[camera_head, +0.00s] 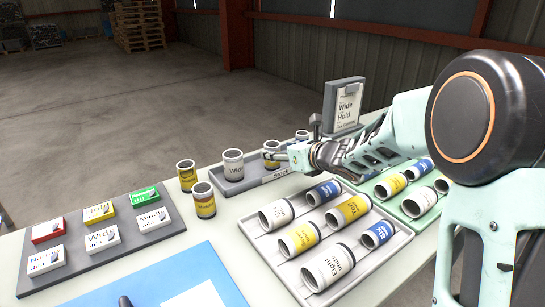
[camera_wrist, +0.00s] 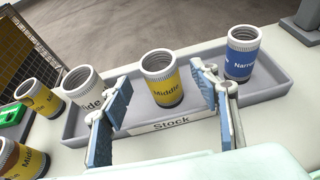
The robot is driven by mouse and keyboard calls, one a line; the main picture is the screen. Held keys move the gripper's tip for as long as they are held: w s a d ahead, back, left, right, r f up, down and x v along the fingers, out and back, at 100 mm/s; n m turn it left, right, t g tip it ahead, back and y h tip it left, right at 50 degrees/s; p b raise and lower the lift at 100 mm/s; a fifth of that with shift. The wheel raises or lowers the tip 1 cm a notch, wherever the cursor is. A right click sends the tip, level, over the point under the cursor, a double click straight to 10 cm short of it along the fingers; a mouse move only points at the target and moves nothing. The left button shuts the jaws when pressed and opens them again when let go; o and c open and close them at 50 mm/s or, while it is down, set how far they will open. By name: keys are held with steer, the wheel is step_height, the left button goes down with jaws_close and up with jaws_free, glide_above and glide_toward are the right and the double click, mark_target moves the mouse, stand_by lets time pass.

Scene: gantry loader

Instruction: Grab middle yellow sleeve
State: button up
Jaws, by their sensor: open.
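A yellow sleeve marked Middle (camera_wrist: 162,82) stands upright in the grey Stock tray (camera_wrist: 200,133), between a white sleeve (camera_wrist: 84,88) at left and a blue sleeve marked Narrow (camera_wrist: 241,55) at right. The yellow one also shows in the head view (camera_head: 270,150), partly behind my gripper (camera_head: 285,155). In the wrist view my gripper (camera_wrist: 161,84) is open, its two fingers apart on either side of the yellow sleeve. No contact is visible. Two other yellow Middle sleeves, a farther one (camera_head: 187,176) and a nearer one (camera_head: 204,201), stand on the table left of the tray.
A grey tray (camera_head: 385,250) with several lying sleeves is at front right, a green tray (camera_head: 408,213) with more behind it. A dark board (camera_head: 80,252) with several labelled boxes is at left. A sign stand (camera_head: 344,103) rises behind the Stock tray.

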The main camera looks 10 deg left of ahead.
steer(key=x, duration=0.4)
steer(key=shift+w+a+r, duration=0.25)
steer(key=shift+a, duration=0.05)
steer(key=shift+r, duration=0.1)
jaws_close()
